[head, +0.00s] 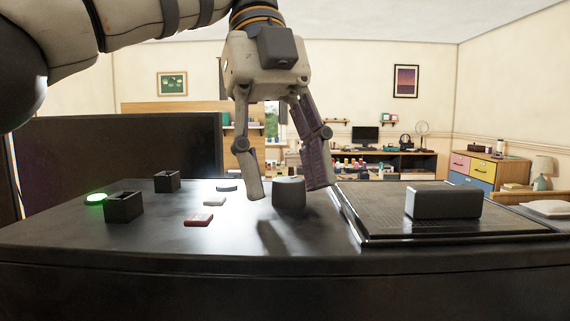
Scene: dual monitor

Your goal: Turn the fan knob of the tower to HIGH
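The tower is a large black case whose top panel (130,235) fills the lower part of the head view. A dark grey round knob (289,192) stands upright on this panel, near the middle; I take it to be the fan knob, and no HIGH marking is readable. My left gripper (288,190) points down over the knob with its fingers apart. One finger is to the left of the knob and the other to the right. I cannot tell whether either finger touches it. My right gripper is not in view.
The panel also bears a lit green button (96,198), two square black sockets (124,207) (167,181), a red switch (199,220) and a grey switch (215,201). A raised mesh grille (375,215) with a dark block (442,202) lies right. A monitor (120,150) stands behind left.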

